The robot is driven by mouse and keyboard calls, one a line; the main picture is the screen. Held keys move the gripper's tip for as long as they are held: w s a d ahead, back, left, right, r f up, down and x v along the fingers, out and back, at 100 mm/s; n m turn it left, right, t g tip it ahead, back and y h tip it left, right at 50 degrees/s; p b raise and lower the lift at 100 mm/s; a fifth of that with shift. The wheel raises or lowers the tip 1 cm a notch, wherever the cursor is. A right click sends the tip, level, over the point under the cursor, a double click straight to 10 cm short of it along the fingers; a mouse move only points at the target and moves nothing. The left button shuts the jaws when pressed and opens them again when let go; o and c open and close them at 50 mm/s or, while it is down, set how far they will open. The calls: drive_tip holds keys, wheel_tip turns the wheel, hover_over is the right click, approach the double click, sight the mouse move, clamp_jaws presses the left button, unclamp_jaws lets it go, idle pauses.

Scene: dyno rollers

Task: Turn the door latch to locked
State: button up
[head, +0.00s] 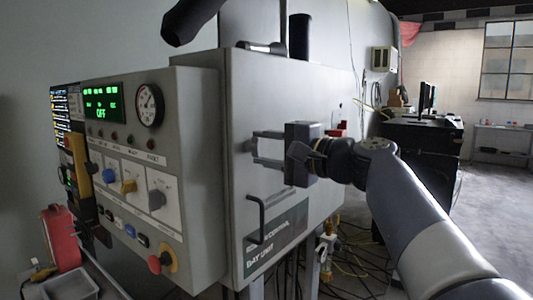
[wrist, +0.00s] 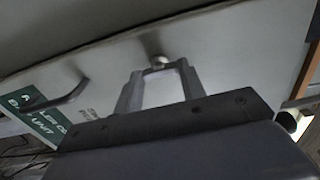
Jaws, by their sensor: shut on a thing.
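The door latch shows in the wrist view as a small round metal knob (wrist: 160,62) on the pale cabinet door (wrist: 105,75). My gripper (wrist: 158,72) has its two grey fingers on either side of it, with the knob between the fingertips. In the head view my gripper (head: 256,149) reaches in from the right and its fingertips meet the door (head: 230,110) of the grey cabinet. There the latch is too small or hidden by the fingers to make out. Which way the latch is turned cannot be told. The door looks shut.
A dark bar handle (head: 256,220) sticks out of the door below my gripper, above a label (head: 277,240). A control panel (head: 125,165) with a gauge, knobs and a red button is at the left. Cables (head: 350,265) hang below right.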

idle(0.3)
drive_tip(key=o, duration=1)
drive_tip(key=v, duration=1)
drive_tip(key=shift+s+d+b, duration=0.3)
drive_tip(key=x, duration=1.1)
drive_tip(key=shift+p, duration=0.3)
drive_tip(key=shift+d, duration=0.1)
